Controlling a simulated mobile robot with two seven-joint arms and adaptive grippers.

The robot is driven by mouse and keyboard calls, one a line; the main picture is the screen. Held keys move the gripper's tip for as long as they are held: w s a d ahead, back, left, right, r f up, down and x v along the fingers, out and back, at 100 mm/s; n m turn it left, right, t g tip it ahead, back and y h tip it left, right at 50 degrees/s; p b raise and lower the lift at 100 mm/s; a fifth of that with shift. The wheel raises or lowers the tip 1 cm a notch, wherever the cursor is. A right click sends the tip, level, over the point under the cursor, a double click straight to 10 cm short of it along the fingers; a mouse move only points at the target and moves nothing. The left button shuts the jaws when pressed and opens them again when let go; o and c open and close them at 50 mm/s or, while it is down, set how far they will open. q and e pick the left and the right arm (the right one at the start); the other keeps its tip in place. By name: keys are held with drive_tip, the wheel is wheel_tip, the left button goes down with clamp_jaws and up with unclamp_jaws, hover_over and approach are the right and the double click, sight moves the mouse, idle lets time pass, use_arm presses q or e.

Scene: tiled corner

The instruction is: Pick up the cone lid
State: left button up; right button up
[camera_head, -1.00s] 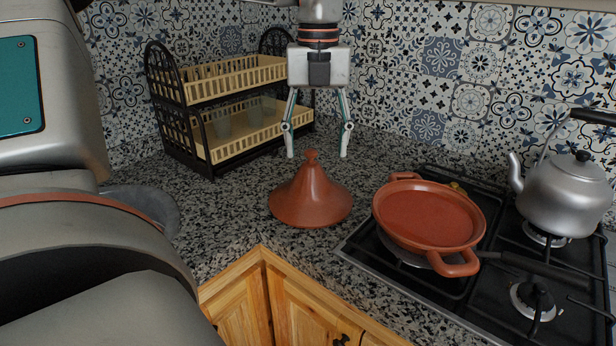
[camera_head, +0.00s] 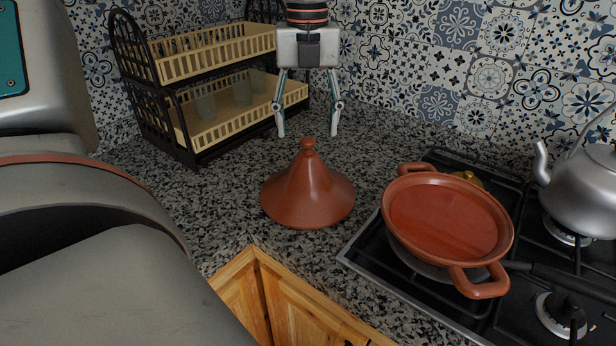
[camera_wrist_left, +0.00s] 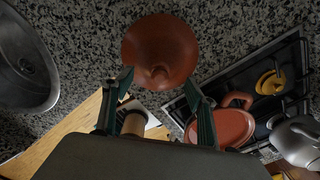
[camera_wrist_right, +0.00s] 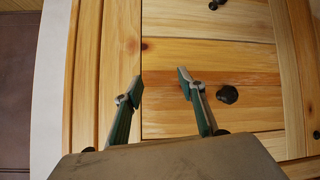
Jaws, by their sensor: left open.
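The cone lid (camera_head: 308,190) is terracotta with a round knob on top. It stands upright on the speckled counter, left of the stove. My left gripper (camera_head: 307,133) is open and empty, its fingers pointing down. In the head view its tips lie either side of and just above the knob, apart from it. In the left wrist view the lid (camera_wrist_left: 160,50) shows beyond the open fingertips (camera_wrist_left: 157,80). My right gripper (camera_wrist_right: 162,79) is open and empty in front of wooden cabinet fronts; it is outside the head view.
A terracotta pan (camera_head: 445,218) with two handles sits on the black stove (camera_head: 360,250), right of the lid. A grey kettle (camera_head: 585,190) is further right. A two-tier dish rack (camera_head: 205,110) with cups stands behind left. Counter around the lid is clear.

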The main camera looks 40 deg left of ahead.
sight(308, 139)
use_arm(q)
drive_tip(key=f, duration=0.4)
drive_tip(key=shift+s+d+f, duration=0.1)
drive_tip(key=shift+d+f, duration=0.1)
drive_tip(key=shift+f, duration=0.1)
